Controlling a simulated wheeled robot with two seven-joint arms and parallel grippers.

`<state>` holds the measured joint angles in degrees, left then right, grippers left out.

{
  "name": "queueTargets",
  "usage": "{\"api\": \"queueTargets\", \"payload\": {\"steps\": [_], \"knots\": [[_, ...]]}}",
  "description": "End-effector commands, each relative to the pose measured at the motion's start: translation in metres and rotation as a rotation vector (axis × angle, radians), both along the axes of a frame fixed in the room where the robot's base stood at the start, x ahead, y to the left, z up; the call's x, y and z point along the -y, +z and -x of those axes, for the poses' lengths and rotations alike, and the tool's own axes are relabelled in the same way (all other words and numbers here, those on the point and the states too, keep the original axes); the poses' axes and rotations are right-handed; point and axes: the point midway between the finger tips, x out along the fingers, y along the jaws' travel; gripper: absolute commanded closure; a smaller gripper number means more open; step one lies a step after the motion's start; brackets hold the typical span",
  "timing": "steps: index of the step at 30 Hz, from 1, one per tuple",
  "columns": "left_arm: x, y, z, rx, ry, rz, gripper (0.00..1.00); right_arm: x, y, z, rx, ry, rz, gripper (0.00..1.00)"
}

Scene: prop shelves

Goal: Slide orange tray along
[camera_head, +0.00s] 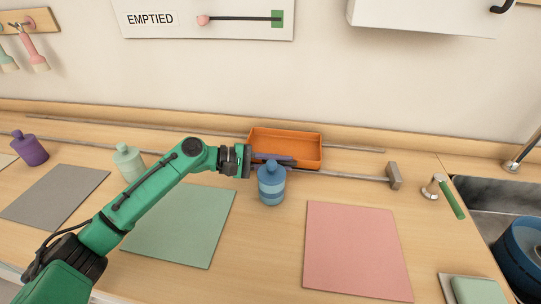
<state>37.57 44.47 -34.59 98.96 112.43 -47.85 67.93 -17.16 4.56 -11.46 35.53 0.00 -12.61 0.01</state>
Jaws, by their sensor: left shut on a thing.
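The orange tray (300,136) is a shallow open box at the back of the counter, between two thin metal rails. My left gripper (278,160) reaches in from the left at the tray's near left side. Its fingers are shut on the tray's near wall, partly hidden behind a blue striped bottle (271,187). The bottle stands upright just in front of the gripper; I cannot tell whether they touch. My right gripper is out of view.
A grey block (394,176) stands at the front rail's right end. A pale green bottle (128,162) and purple bottle (31,149) stand left. Green (182,225), pink (357,250) and grey mats (55,195) lie in front. A sink (490,205) is at right.

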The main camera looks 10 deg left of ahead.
Motion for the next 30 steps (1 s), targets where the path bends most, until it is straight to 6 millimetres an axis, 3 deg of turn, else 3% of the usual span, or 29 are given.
{"api": "queueTargets", "payload": {"steps": [5, 6, 8, 9, 20, 23, 30], "knots": [[0.0, -0.002, 0.001, -0.003, -0.001, 0.0, 1.0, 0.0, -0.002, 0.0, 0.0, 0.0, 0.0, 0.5], [0.0, -0.002, 0.001, -0.003, -0.001, 0.0, 0.8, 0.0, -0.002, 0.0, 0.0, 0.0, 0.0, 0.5], [0.0, -0.002, 0.001, -0.003, -0.001, 0.0, 0.57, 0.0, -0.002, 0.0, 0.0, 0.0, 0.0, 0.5], [0.0, -0.002, 0.0, -0.003, -0.001, 0.0, 0.54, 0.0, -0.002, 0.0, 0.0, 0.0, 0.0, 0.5], [-0.005, -0.001, 0.001, 0.0, 0.001, -0.001, 0.54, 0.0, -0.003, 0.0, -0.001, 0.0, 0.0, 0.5], [-0.016, 0.001, 0.004, 0.0, 0.002, -0.002, 0.54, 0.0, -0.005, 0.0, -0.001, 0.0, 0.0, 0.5], [-0.061, 0.009, 0.02, -0.002, 0.002, -0.003, 0.54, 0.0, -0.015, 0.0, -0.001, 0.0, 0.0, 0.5]]}}
